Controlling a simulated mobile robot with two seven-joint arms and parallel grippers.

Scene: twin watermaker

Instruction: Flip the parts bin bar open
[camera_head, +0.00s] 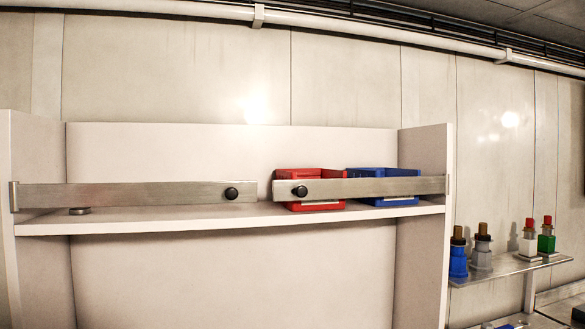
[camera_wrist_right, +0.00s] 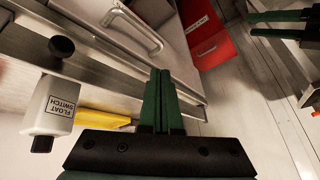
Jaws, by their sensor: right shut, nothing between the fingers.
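A white shelf unit in the head view carries two flat metal bars across its front. The left bar (camera_head: 130,194) has a black knob (camera_head: 232,193) at its right end. The right bar (camera_head: 375,187) has a black knob (camera_head: 300,191) at its left end. Both lie level, with a small gap between them. Behind the right bar sit a red bin (camera_head: 325,175) and a blue bin (camera_head: 384,174), partly hidden. My right gripper (camera_wrist_right: 163,75) is shut and empty in the wrist view. My left gripper (camera_wrist_right: 254,24) shows at its upper right, fingers apart. Neither shows in the head view.
In the wrist view, a white float switch (camera_wrist_right: 57,105), a metal rail (camera_wrist_right: 30,38), a drawer handle (camera_wrist_right: 135,22) and a red box (camera_wrist_right: 208,45) surround my right gripper. In the head view, a side shelf (camera_head: 505,267) at right holds several coloured fittings.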

